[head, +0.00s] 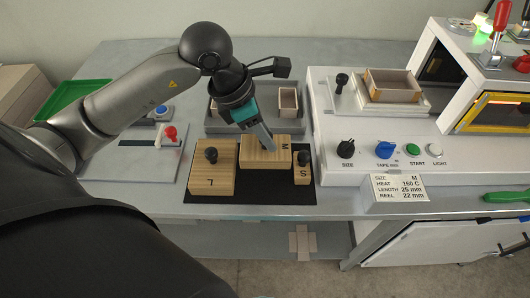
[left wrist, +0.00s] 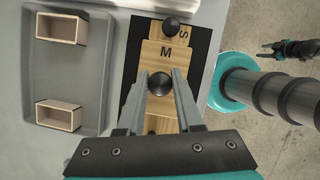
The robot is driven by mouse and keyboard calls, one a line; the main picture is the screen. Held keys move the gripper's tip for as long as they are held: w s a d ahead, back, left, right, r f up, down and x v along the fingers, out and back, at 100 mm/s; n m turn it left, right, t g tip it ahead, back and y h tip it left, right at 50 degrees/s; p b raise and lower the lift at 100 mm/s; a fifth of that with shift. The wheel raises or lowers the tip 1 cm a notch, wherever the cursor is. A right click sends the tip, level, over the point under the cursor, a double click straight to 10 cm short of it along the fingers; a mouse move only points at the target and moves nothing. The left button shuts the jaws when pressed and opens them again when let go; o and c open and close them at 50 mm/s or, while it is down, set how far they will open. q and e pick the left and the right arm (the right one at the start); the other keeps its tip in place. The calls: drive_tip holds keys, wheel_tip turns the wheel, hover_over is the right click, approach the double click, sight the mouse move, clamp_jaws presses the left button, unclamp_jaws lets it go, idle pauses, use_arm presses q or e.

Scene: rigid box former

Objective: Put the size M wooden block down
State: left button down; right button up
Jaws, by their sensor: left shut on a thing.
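The size M wooden block (head: 260,158) is light wood with an M on top, over the black mat (head: 275,187) between the L block (head: 212,180) and the S block (head: 302,175). My left gripper (head: 265,141) comes down on it from above. In the left wrist view my left gripper's fingers (left wrist: 160,88) are shut on the black knob (left wrist: 160,83) of the M block (left wrist: 165,52). The fingers hide most of the knob in the head view. I cannot tell whether the block's underside touches the mat.
A grey tray (head: 215,122) with small open boxes lies behind the blocks. The white machine (head: 335,170), with knobs and a settings card (head: 398,190), stands to the right. Bare mat shows in front of the M block.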

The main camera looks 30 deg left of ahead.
sight(262, 148)
use_arm(q)
drive_tip(key=shift+f, duration=1.05)
drive_tip(key=shift+f+b, duration=0.6)
drive_tip(key=shift+f, duration=1.15)
use_arm(e)
drive_tip(key=shift+w+d+f, duration=0.3)
drive_tip(key=shift+w, duration=0.2)
drive_tip(key=shift+w+d+f, duration=0.25)
drive_tip(key=shift+w, duration=0.25)
use_arm(q)
drive_tip(key=shift+f, duration=0.15)
use_arm(e)
drive_tip(key=shift+f, duration=0.2)
use_arm(q)
drive_tip(key=c, duration=0.6)
unclamp_jaws()
use_arm(e)
drive_tip(key=shift+w+d, duration=0.1)
drive_tip(key=shift+d, duration=0.1)
use_arm(q)
drive_tip(key=shift+o, duration=0.2)
use_arm(e)
drive_tip(key=shift+r, duration=0.15)
